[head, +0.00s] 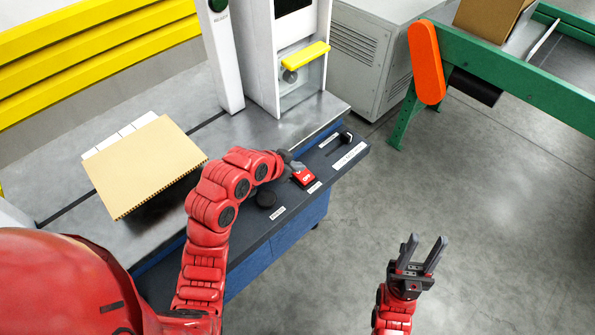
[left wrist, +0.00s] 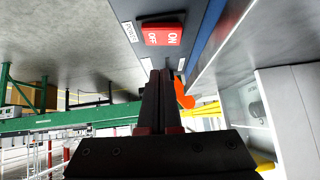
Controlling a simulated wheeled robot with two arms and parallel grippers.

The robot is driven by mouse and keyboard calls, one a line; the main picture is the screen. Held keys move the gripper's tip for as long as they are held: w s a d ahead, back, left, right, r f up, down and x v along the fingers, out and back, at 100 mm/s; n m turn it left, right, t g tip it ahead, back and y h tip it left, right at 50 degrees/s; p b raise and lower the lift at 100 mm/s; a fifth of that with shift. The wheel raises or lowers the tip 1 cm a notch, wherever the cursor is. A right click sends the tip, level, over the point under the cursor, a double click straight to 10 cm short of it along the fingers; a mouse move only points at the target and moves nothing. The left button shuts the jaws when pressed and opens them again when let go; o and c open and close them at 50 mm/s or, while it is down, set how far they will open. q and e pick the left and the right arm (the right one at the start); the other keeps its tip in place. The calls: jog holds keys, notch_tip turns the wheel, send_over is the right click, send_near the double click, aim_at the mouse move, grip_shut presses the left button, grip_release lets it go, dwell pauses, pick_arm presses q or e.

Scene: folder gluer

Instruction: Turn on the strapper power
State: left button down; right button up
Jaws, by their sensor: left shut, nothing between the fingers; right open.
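The strapper's power switch is a red rocker (head: 304,176) on the dark control strip along the table's front edge. In the left wrist view the rocker (left wrist: 163,36) shows ON and OFF in white, with a POWER label (left wrist: 130,32) beside it. I cannot tell which side is pressed in. My left gripper (head: 297,166) is shut and empty, right at the switch's far edge in the head view; its fingers (left wrist: 162,88) partly hide that edge, and contact is unclear. My right gripper (head: 426,240) is open and empty over the floor at the right.
A black knob (head: 265,199) and a black selector (head: 346,137) sit on the same strip. A cardboard stack (head: 145,165) lies on the table. The white machine (head: 262,60) with a yellow bar (head: 303,55) stands behind. A green conveyor (head: 500,68) is at the right.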

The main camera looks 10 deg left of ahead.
pick_arm(q)
jog(key=p+v, duration=0.5)
jog(key=v, duration=0.2)
jog(key=shift+s, duration=0.2)
jog(key=shift+r, duration=0.1)
jog(key=shift+w+a+r+m+t+y+p, duration=0.2)
jog(key=shift+w+a+m+t+y+p, duration=0.15)
jog(key=shift+p, duration=2.1)
jog(key=shift+f, duration=0.1)
